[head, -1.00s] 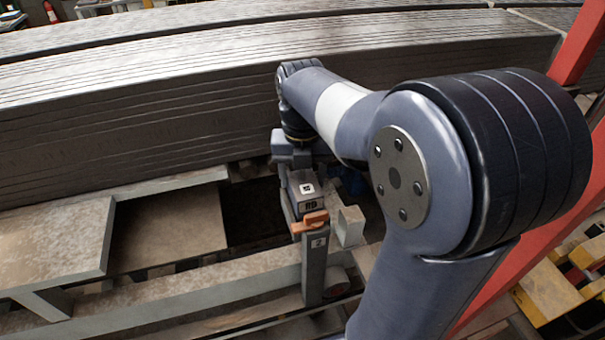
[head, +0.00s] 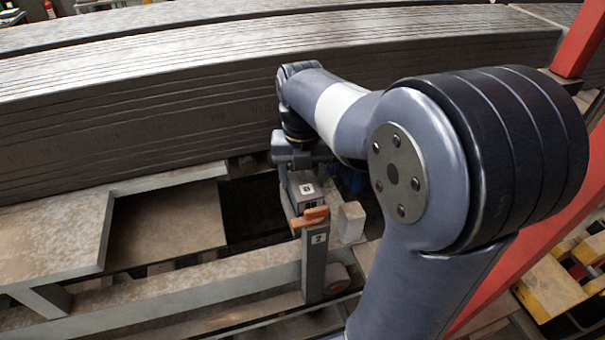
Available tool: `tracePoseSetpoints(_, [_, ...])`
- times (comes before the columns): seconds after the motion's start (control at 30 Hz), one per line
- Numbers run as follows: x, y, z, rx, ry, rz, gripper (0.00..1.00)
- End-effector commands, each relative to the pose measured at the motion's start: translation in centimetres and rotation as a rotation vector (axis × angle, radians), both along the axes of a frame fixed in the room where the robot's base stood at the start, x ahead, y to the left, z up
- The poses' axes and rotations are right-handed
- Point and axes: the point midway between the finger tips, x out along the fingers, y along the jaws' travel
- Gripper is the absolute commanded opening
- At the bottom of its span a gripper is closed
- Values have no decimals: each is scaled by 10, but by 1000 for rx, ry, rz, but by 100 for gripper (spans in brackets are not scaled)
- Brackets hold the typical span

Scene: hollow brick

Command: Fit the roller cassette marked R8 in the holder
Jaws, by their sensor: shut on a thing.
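The roller cassette (head: 308,190) is a grey block with a small white square marker on top, at the middle of the head view. Its front lettering is mostly covered by an orange lever (head: 310,217), so I cannot read it now. The holder's grey upright post (head: 314,265), with a white number tag, stands in front of the cassette and carries the lever. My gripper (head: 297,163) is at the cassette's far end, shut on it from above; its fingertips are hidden. The cassette sits low behind the post; whether it is fully seated cannot be seen.
A long stack of dark grey slabs (head: 130,140) rises behind the gripper. A dark opening (head: 250,210) lies left of the cassette. A pale block (head: 350,222) stands close on the right. A grey rail (head: 180,290) runs across the front, and a red beam (head: 500,265) slopes at right.

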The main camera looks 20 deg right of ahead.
Motion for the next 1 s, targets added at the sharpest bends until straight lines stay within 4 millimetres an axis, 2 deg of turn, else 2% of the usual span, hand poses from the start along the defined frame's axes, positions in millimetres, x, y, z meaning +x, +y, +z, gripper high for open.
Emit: tracePoseSetpoints(1.0, [0,0,-18,0,-2,0,18])
